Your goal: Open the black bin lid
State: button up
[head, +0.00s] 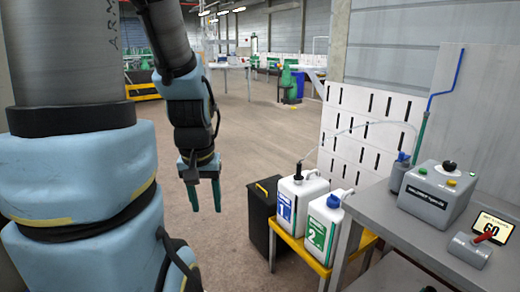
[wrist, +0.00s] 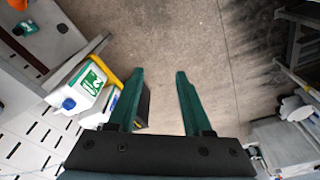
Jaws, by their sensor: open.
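The black bin (head: 258,228) stands on the floor, left of the yellow-topped stand. Its dark lid (head: 268,188) looks shut and has a small yellow handle (head: 262,187). In the wrist view a dark strip of the bin (wrist: 144,108) shows beside the left finger, which hides part of it. My gripper (head: 204,199) hangs with its green fingers pointing down, to the left of the bin in the head view and apart from it. The fingers are spread with nothing between them, as the wrist view (wrist: 160,75) also shows.
White canisters 1 (head: 296,208) and 2 (head: 326,225) stand on the yellow stand (head: 308,252) right of the bin. A grey table (head: 405,240) with a control box (head: 436,195) is farther right. A white slotted panel (head: 350,150) stands behind. The floor left of the bin is clear.

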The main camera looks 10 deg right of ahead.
aim_at(275, 187)
jog(key=i+j+z, duration=0.35)
jog(key=j+z, duration=0.2)
jog(key=i+j+z, duration=0.1)
jog(key=j+z, duration=0.15)
jog(key=j, duration=0.2)
jog(key=i+j+z, duration=0.1)
jog(key=j+z, duration=0.2)
jog(key=i+j+u, duration=0.2)
jog(key=i+u, duration=0.15)
jog(key=i, duration=0.35)
jog(key=i+u, duration=0.35)
jog(key=i, duration=0.35)
jog(key=i+l+u, duration=0.15)
jog(key=i+u, duration=0.2)
jog(key=i, duration=0.35)
